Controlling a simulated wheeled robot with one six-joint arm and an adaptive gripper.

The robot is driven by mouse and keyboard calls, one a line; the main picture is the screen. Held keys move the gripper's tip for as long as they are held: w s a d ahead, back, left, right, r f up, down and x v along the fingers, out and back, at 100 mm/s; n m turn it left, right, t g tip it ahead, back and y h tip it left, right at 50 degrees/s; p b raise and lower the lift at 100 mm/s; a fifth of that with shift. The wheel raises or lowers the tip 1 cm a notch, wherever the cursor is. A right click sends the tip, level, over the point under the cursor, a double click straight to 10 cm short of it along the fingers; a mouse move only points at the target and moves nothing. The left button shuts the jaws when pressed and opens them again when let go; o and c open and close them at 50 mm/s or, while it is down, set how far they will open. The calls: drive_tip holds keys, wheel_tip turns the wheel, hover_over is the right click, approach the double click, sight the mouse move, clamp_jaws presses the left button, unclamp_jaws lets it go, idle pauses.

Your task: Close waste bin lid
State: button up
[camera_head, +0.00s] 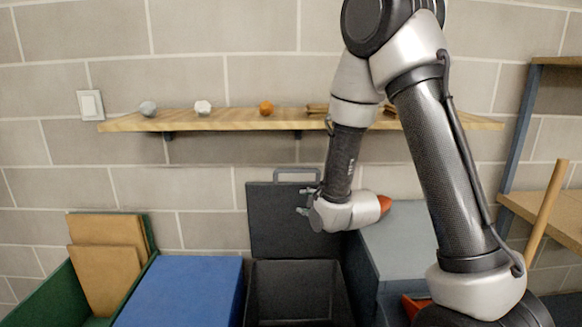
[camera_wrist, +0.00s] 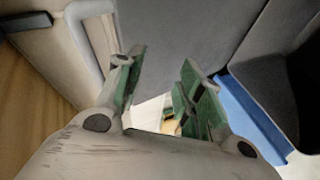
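The dark grey waste bin (camera_head: 250,297) stands open in the head view, and its inside looks empty. Its dark grey lid (camera_head: 285,222) stands upright at the back against the wall, with a grey loop handle (camera_head: 297,171) on its top edge. My gripper (camera_head: 304,199) is in front of the lid's right part, below the handle. In the wrist view my gripper (camera_wrist: 160,80) is open, its green-padded fingers apart with nothing between them. The lid (camera_wrist: 185,30) and handle (camera_wrist: 88,12) lie beyond the fingers; I cannot tell whether they touch the lid.
A blue-lidded bin (camera_head: 182,290) is left of the open bin, and a green bin (camera_head: 45,300) with cardboard is farther left. A closed grey bin (camera_head: 398,240) is on the right. A wooden shelf (camera_head: 220,123) with small objects runs along the wall above.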

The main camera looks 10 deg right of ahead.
sight(297, 172)
wheel_tip(297, 172, up, 7)
drive_tip(key=w+n+t, duration=0.2)
drive_tip(key=n+t, duration=0.1)
drive_tip(key=shift+n, duration=0.3)
drive_tip(key=x, duration=0.8)
drive_tip(key=shift+a+r, duration=0.2)
drive_tip(key=shift+r, duration=0.05)
clamp_jaws()
